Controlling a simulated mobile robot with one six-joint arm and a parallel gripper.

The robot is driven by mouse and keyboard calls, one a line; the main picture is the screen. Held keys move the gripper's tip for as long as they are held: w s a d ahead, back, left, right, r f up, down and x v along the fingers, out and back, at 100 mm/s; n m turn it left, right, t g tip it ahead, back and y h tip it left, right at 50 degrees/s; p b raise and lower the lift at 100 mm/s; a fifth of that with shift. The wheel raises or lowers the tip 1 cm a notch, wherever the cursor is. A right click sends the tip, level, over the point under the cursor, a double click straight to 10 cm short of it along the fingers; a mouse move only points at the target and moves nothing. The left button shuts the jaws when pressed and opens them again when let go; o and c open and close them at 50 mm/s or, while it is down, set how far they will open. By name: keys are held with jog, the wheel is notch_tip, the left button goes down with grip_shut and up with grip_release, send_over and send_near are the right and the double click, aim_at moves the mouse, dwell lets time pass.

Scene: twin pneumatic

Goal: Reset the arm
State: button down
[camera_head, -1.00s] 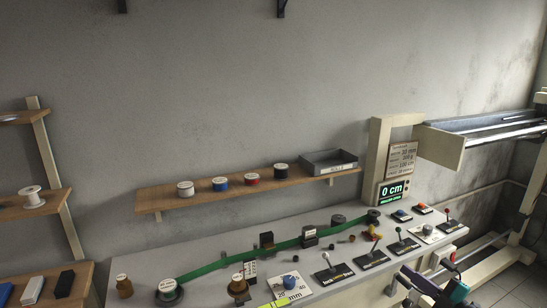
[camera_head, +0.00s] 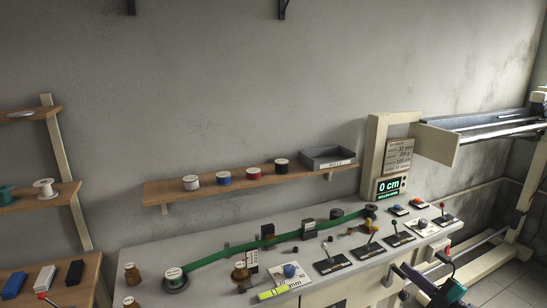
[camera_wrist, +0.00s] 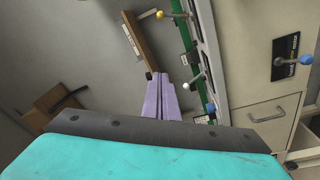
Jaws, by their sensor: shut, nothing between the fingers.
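My gripper (camera_wrist: 161,82) shows in the wrist view as two purple fingers pressed together, with nothing between them. The dark bar and turquoise body behind them are mine. In the wrist view the fingers point toward a grey wall, beside the bench's lever panel and drawer front. In the head view part of my arm (camera_head: 452,292) shows low at the right, in front of the bench. The fingertips are hard to make out there.
The bench (camera_head: 215,240) carries a green belt (camera_head: 225,257), spools and several levers. A display (camera_head: 390,186) reads 0 cm. A wall shelf (camera_head: 210,187) holds spools and a grey tray (camera_head: 328,158). In the wrist view, a drawer (camera_wrist: 265,115) lies right of the fingers.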

jog(key=w+d+f+m+h, duration=0.1)
jog(key=w+f+m+h, duration=0.2)
jog(key=f+m+h, duration=0.3)
jog(key=w+d+f+m+h, duration=0.1)
jog(key=w+f+m+h, duration=0.35)
jog(key=f, duration=0.35)
jog(key=s+a+f+m+g+h, duration=0.1)
jog(key=s+a+f+m+g, duration=0.2)
jog(key=f, duration=0.6)
jog(key=s+a+f+m+g+h, duration=0.1)
jog(key=s+f+m+g+h, duration=0.1)
jog(key=s+f+g, duration=0.5)
jog(key=s+a+f+m+g+y, duration=0.1)
jog(key=s+a+f+g, duration=0.2)
jog(key=s+a+f, duration=0.4)
jog(key=s+a+f+m+g+y, duration=0.1)
jog(key=s+a+f+g, duration=0.25)
jog(key=s+f, duration=0.5)
jog(key=s+a+f+g+y, duration=0.1)
jog(key=s+a+g, duration=0.2)
jog(key=s+a, duration=0.3)
jog(key=s+a+f+g+y, duration=0.1)
jog(key=s+a+g, duration=0.2)
jog(key=s, duration=0.9)
jog(key=a, duration=0.3)
jog(key=shift+a+f+y, duration=0.25)
jog(key=shift+f+y, duration=0.05)
jog(key=shift+y, duration=0.05)
